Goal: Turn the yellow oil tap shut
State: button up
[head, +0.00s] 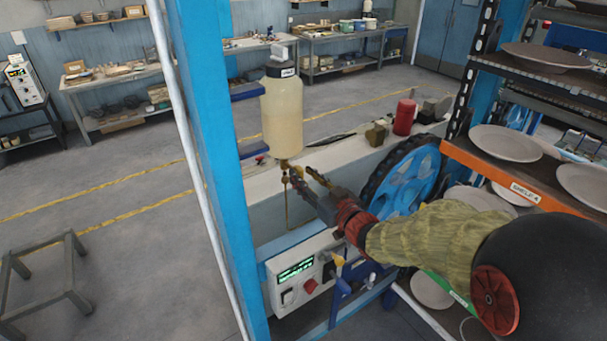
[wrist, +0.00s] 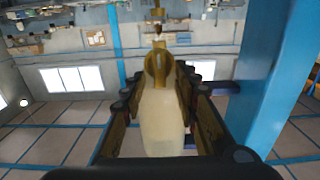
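The oil bottle (head: 282,118), pale yellow with a dark cap, stands upright beside the blue post. The yellow brass tap (head: 285,171) is small under its base, partly hidden by my gripper in the head view. In the wrist view the tap (wrist: 158,68) shows in the middle with the bottle (wrist: 163,120) below it in the picture. My gripper (head: 305,177) is open, with its fingers on either side of the tap in the wrist view (wrist: 160,88). I cannot tell whether either finger touches the tap.
The blue post (head: 212,150) stands close on the left. A control box (head: 300,275) with a green display sits below my gripper. A blue wheel (head: 408,182) and a rack of plates (head: 505,143) are to the right. A red bottle (head: 404,117) stands on the ledge behind.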

jog(key=shift+w+a, duration=0.2)
jog(key=shift+w, duration=0.1)
jog(key=shift+c, duration=0.3)
grip_shut()
